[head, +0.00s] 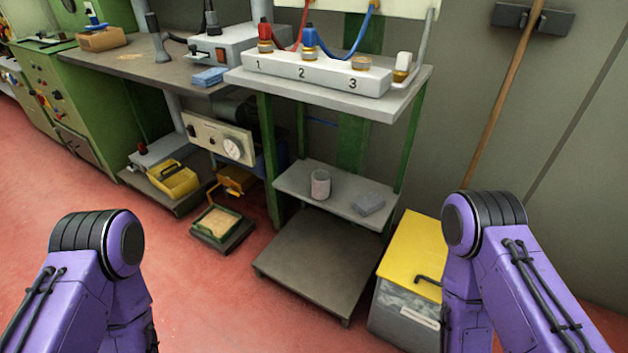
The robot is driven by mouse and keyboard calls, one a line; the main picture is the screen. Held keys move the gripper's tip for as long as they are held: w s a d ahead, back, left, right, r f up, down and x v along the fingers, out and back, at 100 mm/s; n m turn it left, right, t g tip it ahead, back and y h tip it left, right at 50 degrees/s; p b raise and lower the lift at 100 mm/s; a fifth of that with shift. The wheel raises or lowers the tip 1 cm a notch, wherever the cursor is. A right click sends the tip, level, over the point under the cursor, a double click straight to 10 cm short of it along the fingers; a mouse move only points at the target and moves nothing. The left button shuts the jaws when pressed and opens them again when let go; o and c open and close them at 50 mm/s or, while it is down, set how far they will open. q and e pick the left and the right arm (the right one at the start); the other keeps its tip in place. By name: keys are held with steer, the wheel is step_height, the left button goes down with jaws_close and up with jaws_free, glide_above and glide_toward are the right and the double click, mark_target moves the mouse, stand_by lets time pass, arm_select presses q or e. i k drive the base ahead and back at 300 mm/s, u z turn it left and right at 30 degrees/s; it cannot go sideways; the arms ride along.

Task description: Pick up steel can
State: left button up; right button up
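A small upright can (320,185), pale grey with a pinkish tint, stands on the middle shelf (295,183) of a green-framed stand; it may be the steel can. A grey block (368,201) lies on the same shelf to its right. My purple arms come in at the lower left and lower right, well apart from the shelf. Neither gripper shows; the arms' far ends are hidden or out of frame.
Above the shelf, the stand's top (410,88) holds a white block (316,72) numbered 1 to 3, with red and blue plugs. A low grey platform (318,262) is bare. A yellow-lidded bin (415,255) stands right. Red floor (215,310) is clear in front.

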mark_target(321, 179)
steer(key=i, duration=0.45)
steer(key=z, duration=0.75)
